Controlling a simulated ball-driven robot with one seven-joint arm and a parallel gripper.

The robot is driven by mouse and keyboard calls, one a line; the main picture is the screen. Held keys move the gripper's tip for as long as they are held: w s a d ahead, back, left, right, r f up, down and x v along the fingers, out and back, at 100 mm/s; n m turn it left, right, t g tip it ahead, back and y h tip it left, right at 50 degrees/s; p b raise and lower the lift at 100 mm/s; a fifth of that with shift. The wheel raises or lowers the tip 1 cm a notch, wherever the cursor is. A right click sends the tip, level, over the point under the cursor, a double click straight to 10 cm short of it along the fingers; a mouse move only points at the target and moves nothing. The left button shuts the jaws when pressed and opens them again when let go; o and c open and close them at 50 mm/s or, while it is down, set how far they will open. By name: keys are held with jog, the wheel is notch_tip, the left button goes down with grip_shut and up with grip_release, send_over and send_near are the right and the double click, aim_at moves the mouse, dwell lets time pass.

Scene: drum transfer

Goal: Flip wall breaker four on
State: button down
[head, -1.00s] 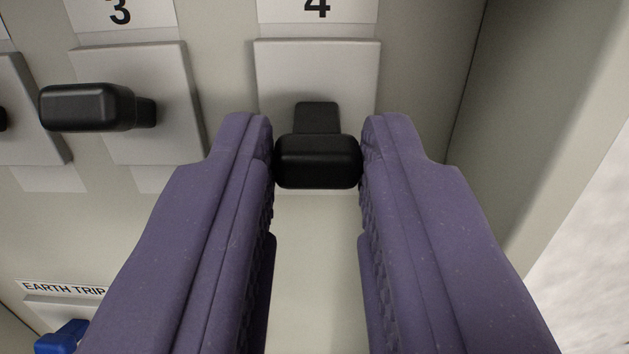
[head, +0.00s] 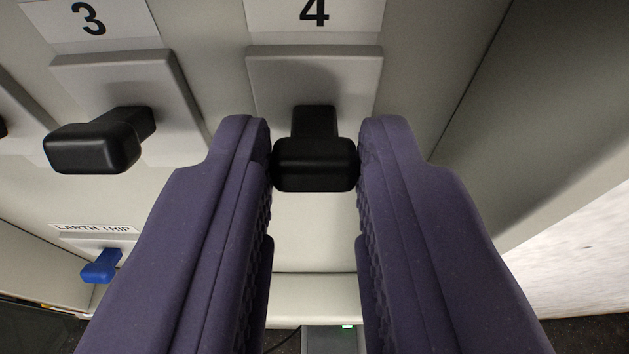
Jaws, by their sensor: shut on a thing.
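The breaker four lever (head: 314,163) is a black handle on a light grey plate (head: 352,85) under the label "4" (head: 345,14). My gripper (head: 314,160), with two purple fingers, is shut on the lever's end, one finger on each side. The lever stands out from the plate toward me. Its exact tilt up or down is hard to tell from this angle.
Left of it is the black breaker three lever (head: 95,148) under the label "3" (head: 88,18). Lower left is a blue lever (head: 101,266) below the "EARTH TRIP" label (head: 93,228). The cabinet's side wall (head: 540,130) is close on the right. A small green light (head: 347,326) shows below.

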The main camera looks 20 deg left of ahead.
jog(key=c, duration=0.9)
grip_release()
jog(key=b+v, duration=0.3)
jog(key=v, duration=0.4)
jog(key=shift+s, duration=0.3)
jog(key=shift+d, duration=0.1)
jog(key=s+d+f+m+h+b, duration=0.1)
jog(key=d+f+b, duration=0.4)
jog(key=f+b, duration=0.8)
jog(key=s+d+f+m+t+h+b, duration=0.1)
jog(key=s+d+f+b, duration=0.3)
jog(key=f+b, duration=1)
jog(key=s+d+f+m+t+h+b, duration=0.1)
jog(key=d+f+b, duration=0.4)
jog(key=f+b, duration=0.9)
jog(key=shift+s+d+f+h+b, duration=0.1)
jog(key=shift+s+d+h+b, duration=0.15)
jog(key=shift+b, duration=0.55)
jog(key=shift+s+d+f+h+b, duration=0.15)
jog(key=shift+s+b, duration=0.25)
jog(key=shift+b, duration=0.4)
